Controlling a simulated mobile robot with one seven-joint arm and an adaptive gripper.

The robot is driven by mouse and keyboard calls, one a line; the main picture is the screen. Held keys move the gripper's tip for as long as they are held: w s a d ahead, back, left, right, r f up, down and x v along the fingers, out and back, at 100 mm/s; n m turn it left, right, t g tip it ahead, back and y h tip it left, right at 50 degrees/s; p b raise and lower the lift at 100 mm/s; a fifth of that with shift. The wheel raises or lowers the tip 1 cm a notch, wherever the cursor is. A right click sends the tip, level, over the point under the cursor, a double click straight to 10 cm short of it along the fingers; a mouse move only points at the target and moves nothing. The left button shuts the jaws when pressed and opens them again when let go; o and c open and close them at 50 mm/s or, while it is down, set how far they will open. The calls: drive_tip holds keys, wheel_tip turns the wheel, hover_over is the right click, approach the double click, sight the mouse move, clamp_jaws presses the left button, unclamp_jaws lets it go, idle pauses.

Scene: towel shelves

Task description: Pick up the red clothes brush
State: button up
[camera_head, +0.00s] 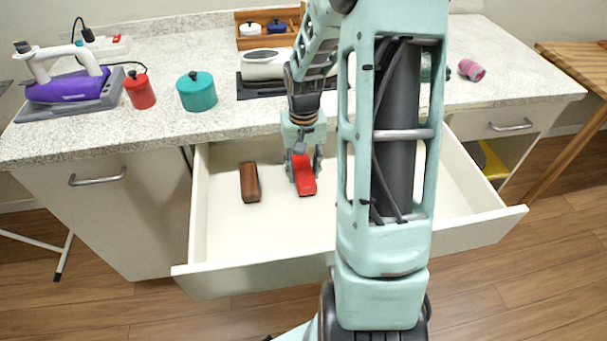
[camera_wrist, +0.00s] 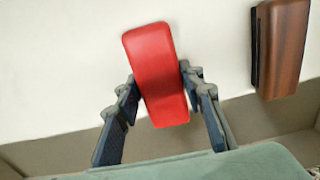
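The red clothes brush (camera_head: 306,186) is inside the open drawer, right of a brown brush. In the wrist view the red brush (camera_wrist: 153,62) is a long rounded block, slightly tilted in the picture. My gripper (camera_head: 304,172) points down into the drawer with the brush between its fingers. In the wrist view my gripper (camera_wrist: 158,74) has a fingertip against each long side of the brush and looks shut on it. The brush's underside is hidden, and I cannot tell whether it touches the drawer floor.
The brown brush (camera_head: 249,183) lies to the left on the drawer floor; it also shows in the wrist view (camera_wrist: 282,45). The white drawer (camera_head: 225,225) has walls around my gripper. The counter above holds an iron (camera_head: 68,88), a red pot (camera_head: 140,92) and a teal pot (camera_head: 197,95).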

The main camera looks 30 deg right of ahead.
sight(304, 170)
drive_tip(key=c, duration=0.5)
drive_tip(key=shift+r, duration=0.1)
drive_tip(key=shift+r, duration=0.5)
wheel_tip(304, 170, up, 3)
drive_tip(key=shift+d+f+p, duration=0.1)
drive_tip(key=shift+f+p, duration=0.1)
drive_tip(key=shift+p, duration=0.2)
drive_tip(key=s+d+r, duration=0.3)
drive_tip(key=s+r, duration=0.1)
drive_tip(key=s, duration=0.2)
drive_tip(key=s+d+r+p, duration=0.1)
drive_tip(key=s+d+r, duration=0.2)
drive_tip(key=s+r, duration=0.2)
drive_tip(key=shift+s+d+r, duration=0.15)
drive_tip(key=shift+s+d, duration=0.15)
drive_tip(key=shift+s, duration=0.35)
